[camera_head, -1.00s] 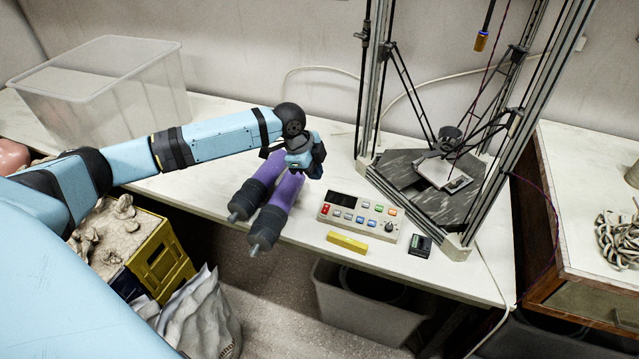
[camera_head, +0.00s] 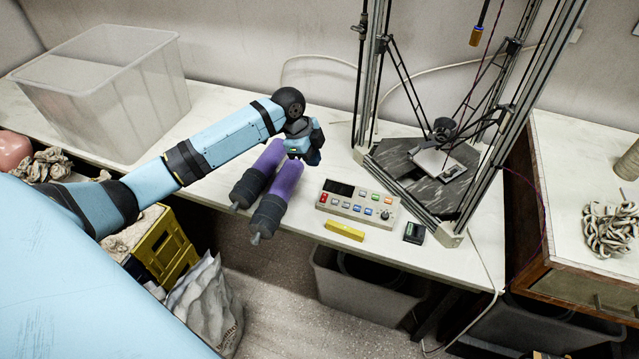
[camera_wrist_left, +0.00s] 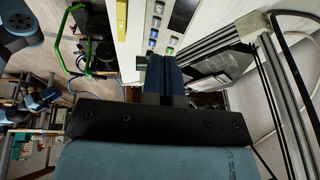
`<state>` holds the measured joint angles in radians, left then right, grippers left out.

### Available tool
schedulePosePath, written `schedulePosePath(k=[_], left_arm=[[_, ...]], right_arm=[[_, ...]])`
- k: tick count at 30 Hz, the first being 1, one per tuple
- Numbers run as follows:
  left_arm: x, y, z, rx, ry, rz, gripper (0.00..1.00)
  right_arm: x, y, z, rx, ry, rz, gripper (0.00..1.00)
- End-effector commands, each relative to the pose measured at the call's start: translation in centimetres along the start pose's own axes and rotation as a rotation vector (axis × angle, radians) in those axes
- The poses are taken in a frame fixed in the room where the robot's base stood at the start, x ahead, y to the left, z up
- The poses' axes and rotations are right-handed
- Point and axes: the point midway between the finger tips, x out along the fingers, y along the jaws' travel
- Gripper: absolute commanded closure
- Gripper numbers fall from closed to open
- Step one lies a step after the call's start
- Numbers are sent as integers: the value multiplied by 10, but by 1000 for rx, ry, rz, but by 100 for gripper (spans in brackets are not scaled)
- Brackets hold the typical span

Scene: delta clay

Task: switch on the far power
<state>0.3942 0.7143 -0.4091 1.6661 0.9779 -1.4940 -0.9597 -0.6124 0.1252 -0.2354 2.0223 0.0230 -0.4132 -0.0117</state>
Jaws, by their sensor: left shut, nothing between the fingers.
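A grey control panel (camera_head: 343,209) lies on the white table, with a dark display, several coloured buttons and a black knob. A red switch (camera_head: 323,198) sits at its left end. My left gripper (camera_head: 312,157) is shut and empty, up and left of the panel in the head view, over the far ends of two purple cylinders. In the left wrist view its shut fingers (camera_wrist_left: 164,72) point toward the panel (camera_wrist_left: 140,30), whose button edge shows beyond them. The fingers appear apart from the panel. My right gripper is not clearly seen in either view.
A delta machine (camera_head: 410,165) with tall metal posts stands right of the panel. The purple cylinders (camera_head: 287,180) lie left of it. A yellow bar (camera_head: 344,230) and a small black box (camera_head: 414,232) lie near the table's front edge. A clear bin (camera_head: 100,95) stands at the back left.

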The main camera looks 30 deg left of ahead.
Motion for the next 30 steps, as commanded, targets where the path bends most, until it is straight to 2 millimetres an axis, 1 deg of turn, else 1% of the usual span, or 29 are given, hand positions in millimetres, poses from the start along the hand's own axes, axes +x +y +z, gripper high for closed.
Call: schedulePosePath(k=[1, 6, 16, 19, 23, 30], left_arm=[[-2, 4, 0, -12, 4, 15, 100], [2, 9, 9, -29, 0, 36, 100], [4, 9, 10, -29, -2, 36, 100], [9, 9, 10, -29, -1, 37, 100], [26, 11, 9, -31, 0, 39, 100], [78, 13, 9, -30, 1, 40, 100]], right_arm=[[-4, 1, -3, -6, -4, 1, 57], [-5, 3, 0, -18, -3, 2, 57], [-4, 3, 0, -19, -4, 3, 57], [-4, 3, 0, -19, -3, 3, 57], [-4, 3, 0, -19, -3, 3, 57], [-4, 4, 1, -18, -4, 3, 57]])
